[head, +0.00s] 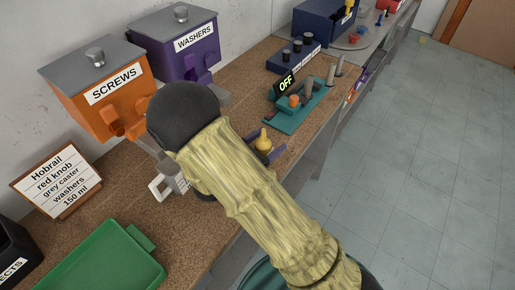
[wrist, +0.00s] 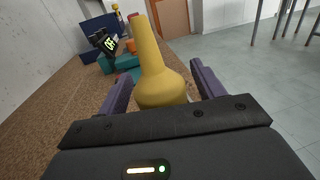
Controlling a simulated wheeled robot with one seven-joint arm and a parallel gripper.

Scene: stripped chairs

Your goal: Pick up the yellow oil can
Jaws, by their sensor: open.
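The yellow oil can (wrist: 158,75) has a wide round body and a tall narrowing spout. In the wrist view it stands upright between the two purple fingers of my gripper (wrist: 160,88), which is open. Gaps show on both sides of the can, so the fingers appear apart from it. In the head view the can (head: 264,143) shows small on the workbench near its front edge, with the purple fingers of my gripper (head: 266,150) around it. My arm hides part of the bench beside it.
Beyond the can is a teal fixture (head: 300,107) with an "OFF" display (head: 287,84). Orange screws (head: 98,95) and purple washers (head: 178,45) bins stand at the back wall.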

